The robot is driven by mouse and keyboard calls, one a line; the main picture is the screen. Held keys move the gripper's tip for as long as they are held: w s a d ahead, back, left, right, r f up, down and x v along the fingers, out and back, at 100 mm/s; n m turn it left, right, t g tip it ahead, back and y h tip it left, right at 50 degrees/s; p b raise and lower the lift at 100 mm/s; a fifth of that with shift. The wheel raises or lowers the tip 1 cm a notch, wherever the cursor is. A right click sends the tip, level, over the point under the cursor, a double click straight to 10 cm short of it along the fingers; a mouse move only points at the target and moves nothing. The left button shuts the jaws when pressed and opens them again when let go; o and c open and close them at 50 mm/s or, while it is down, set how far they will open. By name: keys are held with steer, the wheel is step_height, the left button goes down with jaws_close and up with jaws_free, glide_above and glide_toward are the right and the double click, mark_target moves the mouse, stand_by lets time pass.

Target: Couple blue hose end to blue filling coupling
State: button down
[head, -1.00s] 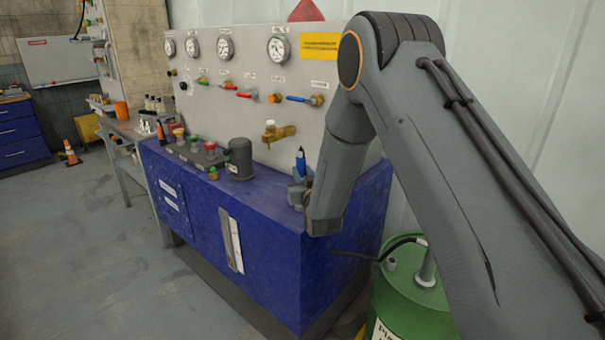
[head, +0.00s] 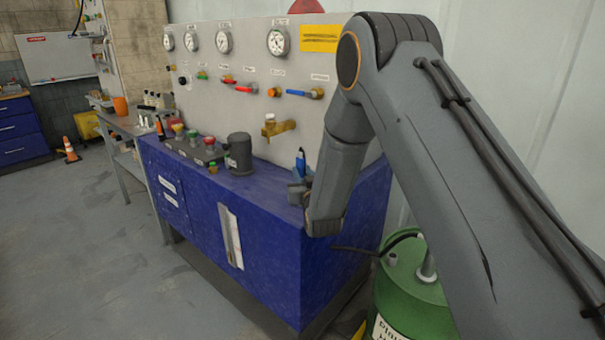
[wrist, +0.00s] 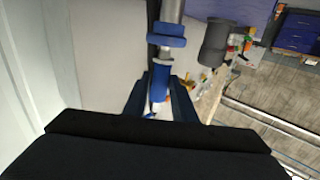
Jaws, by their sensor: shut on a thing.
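My gripper (head: 298,187) is by the right end of the blue cabinet, in front of the grey panel. It is shut on a blue hose end (head: 301,163), which points upward in the head view. In the wrist view the blue hose end (wrist: 160,82) sits between the two dark fingers of my gripper (wrist: 160,100). Just beyond its tip is a blue collar (wrist: 167,34) on a grey metal pipe, which looks like the blue filling coupling. The two look nearly in line; I cannot tell whether they touch. My forearm hides part of the panel in the head view.
A brass tap (head: 277,126) juts from the panel, with a grey cylinder (head: 239,154) left of it on the blue cabinet (head: 270,245). A green drum (head: 410,285) stands right of the cabinet.

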steer(key=shift+f+b, duration=0.55)
steer(key=shift+f, duration=0.35)
steer(key=c, duration=1.4)
jaws_free()
steer(key=shift+b+v, duration=1)
steer(key=shift+v, duration=2.9)
